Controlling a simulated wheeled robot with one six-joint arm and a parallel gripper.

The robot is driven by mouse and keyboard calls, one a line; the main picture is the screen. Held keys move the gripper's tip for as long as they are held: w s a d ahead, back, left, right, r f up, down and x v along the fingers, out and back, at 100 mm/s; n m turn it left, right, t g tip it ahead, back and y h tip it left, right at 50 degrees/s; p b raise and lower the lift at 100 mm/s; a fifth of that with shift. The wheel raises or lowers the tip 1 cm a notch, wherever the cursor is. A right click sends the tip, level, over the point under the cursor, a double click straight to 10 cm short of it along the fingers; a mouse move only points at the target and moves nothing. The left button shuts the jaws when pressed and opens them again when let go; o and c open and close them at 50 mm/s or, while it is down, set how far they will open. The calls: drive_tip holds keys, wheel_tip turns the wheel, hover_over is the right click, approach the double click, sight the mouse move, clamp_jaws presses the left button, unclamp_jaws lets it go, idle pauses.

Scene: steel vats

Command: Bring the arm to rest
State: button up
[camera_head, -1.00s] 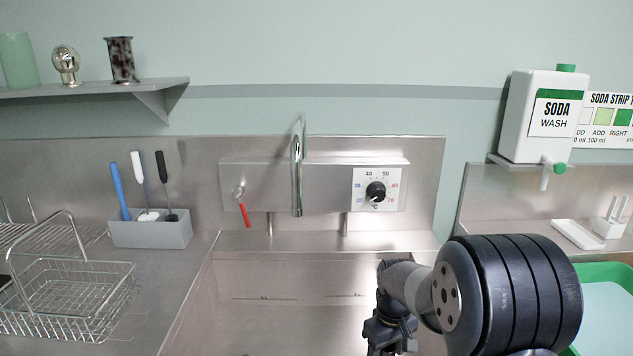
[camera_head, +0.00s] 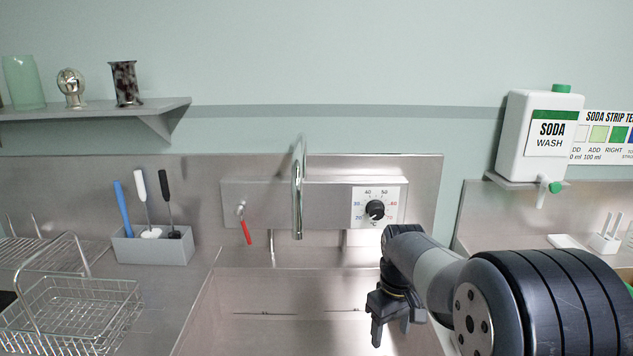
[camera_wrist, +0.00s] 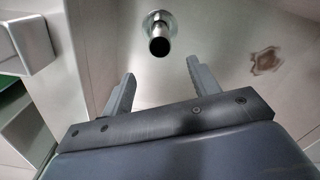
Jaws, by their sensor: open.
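My gripper (camera_head: 390,325) hangs over the right part of the steel sink basin (camera_head: 262,305) in the head view, fingers pointing down. In the wrist view my gripper (camera_wrist: 160,85) shows its two fingers spread apart with nothing between them. A dark round pipe end (camera_wrist: 160,45), likely the tap's mouth, lies beyond the fingertips there, apart from them. My folded arm fills the lower right of the head view.
The curved tap (camera_head: 298,190), red lever (camera_head: 246,232) and temperature dial (camera_head: 375,209) are behind the basin. A wire basket (camera_head: 80,300) and grey brush holder (camera_head: 155,250) stand left. The soda wash container (camera_head: 540,155) is right. A brown stain (camera_wrist: 267,60) marks the steel.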

wheel_tip(320, 180, up, 9)
drive_tip(key=p, duration=0.5)
drive_tip(key=s+d+f+m+p, duration=0.1)
drive_tip(key=d+f+m+p, duration=0.4)
drive_tip(key=f, duration=0.1)
drive_tip(key=shift+s+f, duration=0.15)
drive_tip(key=shift+f, duration=0.2)
